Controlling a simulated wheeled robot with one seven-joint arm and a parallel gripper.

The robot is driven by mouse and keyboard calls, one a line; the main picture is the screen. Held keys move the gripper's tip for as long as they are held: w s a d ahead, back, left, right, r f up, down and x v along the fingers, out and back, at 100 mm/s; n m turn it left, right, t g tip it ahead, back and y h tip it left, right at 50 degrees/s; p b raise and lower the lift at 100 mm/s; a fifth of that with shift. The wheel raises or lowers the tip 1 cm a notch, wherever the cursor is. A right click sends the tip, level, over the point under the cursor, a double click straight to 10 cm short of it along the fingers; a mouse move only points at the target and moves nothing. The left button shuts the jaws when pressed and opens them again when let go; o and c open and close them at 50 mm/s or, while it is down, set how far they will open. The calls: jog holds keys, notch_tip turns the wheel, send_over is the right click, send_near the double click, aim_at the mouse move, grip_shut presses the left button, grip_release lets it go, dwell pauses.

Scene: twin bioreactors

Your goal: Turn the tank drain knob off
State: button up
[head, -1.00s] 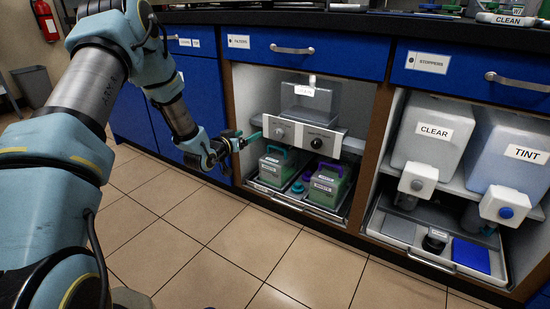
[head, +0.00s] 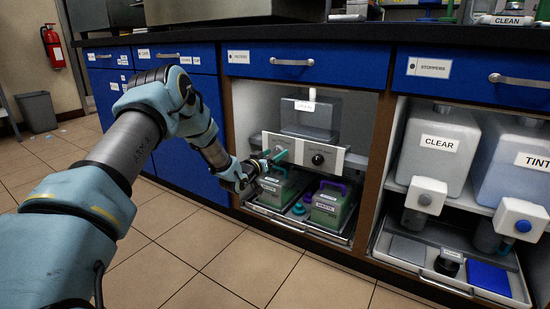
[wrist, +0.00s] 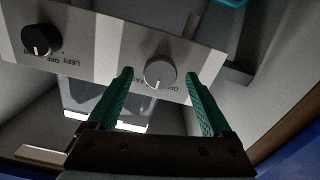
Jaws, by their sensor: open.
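A light panel (head: 334,158) under a grey tank (head: 310,118) carries two knobs. The black knob (head: 317,159) is on the right in the head view and at left in the wrist view (wrist: 41,39), by lettering reading "LEFT OFF RIGHT". The silver knob (wrist: 160,72) appears between my fingertips in the wrist view; its white mark points down in that picture. Its lettering is partly hidden by a finger. My gripper (wrist: 160,76) is open, its teal fingers on either side of the knob; I cannot tell whether they touch it.
Green containers (head: 328,205) with purple and teal handles stand in a tray below the panel. Wooden cabinet sides (head: 377,165) bound the opening. White tanks labelled CLEAR (head: 438,150) and TINT (head: 515,165) stand to the right. The tiled floor (head: 230,270) is open.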

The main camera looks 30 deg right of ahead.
jog(key=shift+w+d, duration=0.25)
jog(key=shift+d, duration=0.1)
grip_shut()
dwell(0.6)
